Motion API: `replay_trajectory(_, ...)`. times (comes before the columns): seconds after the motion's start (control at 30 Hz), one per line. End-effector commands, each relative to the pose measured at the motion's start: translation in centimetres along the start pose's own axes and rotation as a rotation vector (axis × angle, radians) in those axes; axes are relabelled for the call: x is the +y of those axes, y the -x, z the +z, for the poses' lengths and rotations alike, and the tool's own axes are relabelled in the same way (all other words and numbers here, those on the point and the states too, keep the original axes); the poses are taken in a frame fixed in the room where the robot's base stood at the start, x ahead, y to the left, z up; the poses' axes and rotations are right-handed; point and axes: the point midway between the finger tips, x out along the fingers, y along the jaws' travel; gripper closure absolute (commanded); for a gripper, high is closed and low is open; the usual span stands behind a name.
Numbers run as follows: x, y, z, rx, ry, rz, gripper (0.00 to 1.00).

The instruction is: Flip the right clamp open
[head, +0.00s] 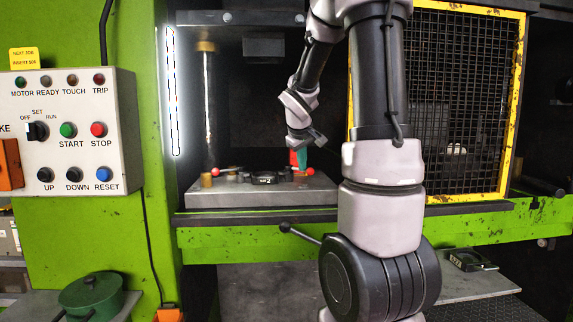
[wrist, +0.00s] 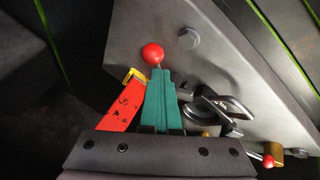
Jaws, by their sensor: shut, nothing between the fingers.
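The right clamp shows mainly as a red ball knob (head: 310,171) at the right of the press bed. In the wrist view its knob (wrist: 152,54) is just beyond the tips of my teal fingers, touching or nearly so; I cannot tell which. The rest of its lever is mostly hidden behind the fingers. My gripper (wrist: 159,78) is shut and empty, pointing down at the clamp; it also shows in the head view (head: 301,160). A worn red piece with a yellow end (wrist: 121,105) is beside the fingers; I cannot tell what it belongs to.
A dark die (head: 265,178) sits mid-bed, left of my gripper. The left clamp's red knob (head: 215,172) is at the far side, near a brass post foot (head: 206,180). A yellow-framed mesh guard (head: 440,100) stands right; a control box (head: 68,130) is left.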

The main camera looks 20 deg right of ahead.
Motion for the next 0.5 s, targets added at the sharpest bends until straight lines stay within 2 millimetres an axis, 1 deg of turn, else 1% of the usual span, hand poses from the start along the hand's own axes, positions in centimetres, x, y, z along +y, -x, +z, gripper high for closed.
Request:
replay_trajectory(0.03,0.09,-0.2,0.36,-0.009,-0.004,-0.001,1.0)
replay_trajectory(0.5,0.75,-0.58,0.4,-0.013,-0.007,0.0,1.0)
